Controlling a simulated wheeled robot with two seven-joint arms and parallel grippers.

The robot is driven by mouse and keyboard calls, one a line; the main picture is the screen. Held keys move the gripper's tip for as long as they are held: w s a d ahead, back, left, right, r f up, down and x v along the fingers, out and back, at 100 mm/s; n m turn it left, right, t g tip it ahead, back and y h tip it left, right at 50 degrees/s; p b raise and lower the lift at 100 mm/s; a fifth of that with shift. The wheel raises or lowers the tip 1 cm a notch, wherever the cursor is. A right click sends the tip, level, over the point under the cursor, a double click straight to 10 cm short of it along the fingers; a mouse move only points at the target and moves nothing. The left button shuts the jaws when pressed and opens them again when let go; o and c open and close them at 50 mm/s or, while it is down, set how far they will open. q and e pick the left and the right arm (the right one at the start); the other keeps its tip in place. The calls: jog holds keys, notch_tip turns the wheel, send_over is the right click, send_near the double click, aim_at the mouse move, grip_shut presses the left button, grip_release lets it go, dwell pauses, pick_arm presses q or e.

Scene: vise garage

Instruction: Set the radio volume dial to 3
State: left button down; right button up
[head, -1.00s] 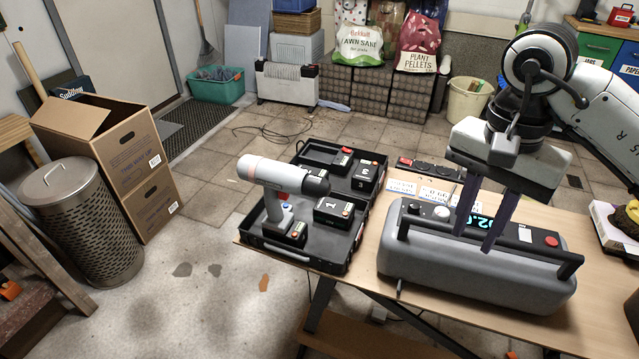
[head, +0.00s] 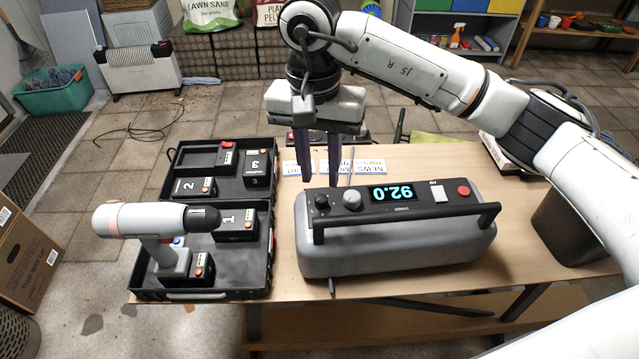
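The grey radio (head: 400,245) stands on the wooden table, with a black handle along its front. Its lit display (head: 393,193) reads 92.0, upside down in this view. To the left of the display are a silver knob (head: 352,199) and a black knob (head: 322,202). I cannot tell their markings or which one is the volume dial. My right gripper (head: 320,181) points down just behind and above the black knob. Its two dark fingers are apart with nothing visible between them, and no contact with a knob shows. My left gripper is out of view.
An open black tool case (head: 205,292) left of the radio holds a drill (head: 155,220) and numbered battery packs. Printed papers (head: 368,167) lie behind the radio. A dark bin (head: 572,235) stands to the right. The table's front strip is mostly clear.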

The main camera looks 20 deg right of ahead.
aim_at(321, 197)
notch_tip(321, 197, down, 4)
jog(key=shift+f, duration=0.5)
jog(key=shift+d+f, duration=0.1)
jog(key=shift+f, duration=0.2)
grip_shut()
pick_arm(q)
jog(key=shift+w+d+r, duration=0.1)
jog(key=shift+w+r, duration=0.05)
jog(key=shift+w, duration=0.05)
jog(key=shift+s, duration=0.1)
